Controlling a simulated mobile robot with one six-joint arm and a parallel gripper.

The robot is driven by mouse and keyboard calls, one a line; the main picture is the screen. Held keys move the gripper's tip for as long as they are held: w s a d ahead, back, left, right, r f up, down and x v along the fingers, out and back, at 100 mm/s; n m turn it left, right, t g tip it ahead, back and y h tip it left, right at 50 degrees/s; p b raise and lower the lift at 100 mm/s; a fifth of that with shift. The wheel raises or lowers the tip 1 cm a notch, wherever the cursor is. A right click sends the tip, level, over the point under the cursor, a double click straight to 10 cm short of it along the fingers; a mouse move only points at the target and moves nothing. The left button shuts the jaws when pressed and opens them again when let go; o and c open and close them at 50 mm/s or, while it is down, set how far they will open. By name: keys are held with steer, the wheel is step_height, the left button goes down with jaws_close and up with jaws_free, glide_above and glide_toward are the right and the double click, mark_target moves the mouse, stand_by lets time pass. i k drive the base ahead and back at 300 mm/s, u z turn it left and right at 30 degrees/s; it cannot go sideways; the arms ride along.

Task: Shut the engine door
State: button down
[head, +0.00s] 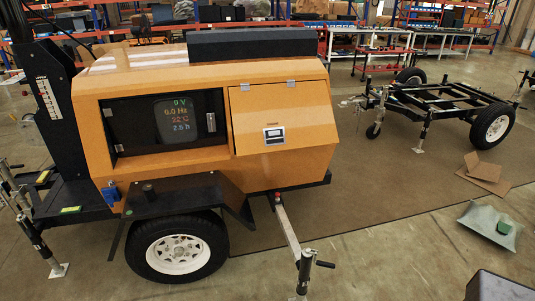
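The orange light tower trailer (210,181) fills the left and middle of the head view. An orange door panel (305,117) is on the right part of its side, with two small hinges along its top edge and a grey latch handle (274,135) low down. Its lower edge seems to stand a little out from the body; I cannot tell how wide the gap is. My gripper is not in view.
A wheel (178,248) and black fender (180,195) stick out below the side. An outrigger arm (286,225) with a crank jack (305,272) reaches forward below the door. Floor between is clear.

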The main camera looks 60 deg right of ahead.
mark_target(291, 115)
steer(key=u, duration=0.8)
steer(key=k, duration=0.7)
steer(key=z, duration=1.15)
steer(key=i, duration=1.05)
steer(key=u, duration=0.15)
